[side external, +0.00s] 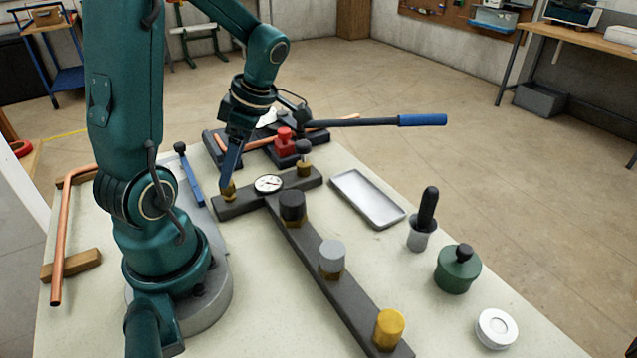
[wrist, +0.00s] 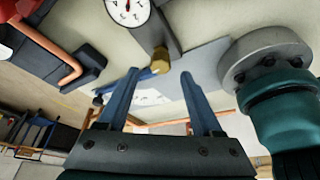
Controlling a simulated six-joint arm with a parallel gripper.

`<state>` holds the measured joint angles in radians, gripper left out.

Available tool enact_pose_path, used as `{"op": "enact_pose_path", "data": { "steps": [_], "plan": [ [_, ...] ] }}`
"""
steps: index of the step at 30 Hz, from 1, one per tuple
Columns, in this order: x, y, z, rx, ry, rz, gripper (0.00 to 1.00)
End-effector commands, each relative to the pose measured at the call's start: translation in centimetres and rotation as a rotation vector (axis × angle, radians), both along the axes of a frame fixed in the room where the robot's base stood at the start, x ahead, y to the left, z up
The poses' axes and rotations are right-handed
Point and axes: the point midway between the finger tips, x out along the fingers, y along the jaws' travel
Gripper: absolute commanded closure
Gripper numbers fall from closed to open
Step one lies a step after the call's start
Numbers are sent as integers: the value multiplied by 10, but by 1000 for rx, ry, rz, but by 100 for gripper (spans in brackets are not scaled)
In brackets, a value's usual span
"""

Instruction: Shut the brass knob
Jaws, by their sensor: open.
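A yellow, brass-coloured round knob (side external: 389,328) stands at the near end of the dark manifold bar. It is outside the wrist view. A smaller brass fitting (side external: 229,190) sits at the left end of the cross bar, by the gauge. It also shows in the wrist view (wrist: 160,61). My gripper (side external: 230,178) is open, pointing down at this small fitting. In the wrist view my two blue fingers (wrist: 160,73) are apart, with the small fitting between or just beyond their tips. I cannot tell whether they touch it.
A black knob (side external: 292,206) and a grey knob (side external: 331,256) stand along the bar. A gauge (side external: 268,184), red block (side external: 285,139), metal tray (side external: 367,199) and green pot (side external: 458,271) are nearby. A blue-handled lever (side external: 422,120) reaches over the far edge.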

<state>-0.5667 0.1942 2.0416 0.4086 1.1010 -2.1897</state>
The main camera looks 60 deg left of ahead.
Motion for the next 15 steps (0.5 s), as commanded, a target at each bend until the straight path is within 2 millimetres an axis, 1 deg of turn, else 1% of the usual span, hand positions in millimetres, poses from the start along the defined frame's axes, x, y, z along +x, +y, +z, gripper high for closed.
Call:
{"op": "enact_pose_path", "data": {
  "steps": [3,7,10,15],
  "plan": [
    [-6,3,-15,-2,4,1,33],
    [-10,6,-27,-2,1,0,33],
    [-11,7,-31,-1,-1,-1,33],
    [-11,7,-32,-1,-3,-2,33]
  ]
}}
